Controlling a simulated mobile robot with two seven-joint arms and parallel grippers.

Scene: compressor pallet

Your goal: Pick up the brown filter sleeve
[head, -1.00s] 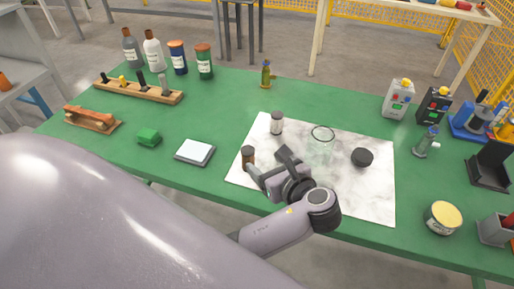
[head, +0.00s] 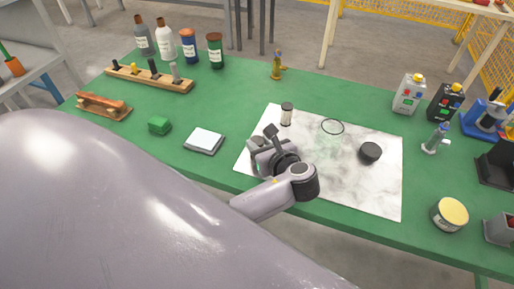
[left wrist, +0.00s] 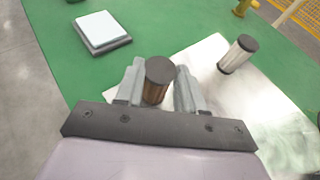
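The brown filter sleeve (left wrist: 155,88) stands upright with a dark cap on top in the left wrist view. My left gripper (left wrist: 160,84) has a finger on either side of it. The fingers look open, with a small gap on the right side; contact on the left side is hard to judge. In the head view my left gripper (head: 263,143) is low over the left part of the white marble mat (head: 350,180) and hides the sleeve. My right gripper is not in view.
A white filter with a dark cap (head: 287,115) stands behind the gripper. A clear glass vessel (head: 332,127) and a black round part (head: 370,152) are on the mat. A grey-white pad (head: 204,141) and green block (head: 159,125) lie left on the green table (head: 225,90).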

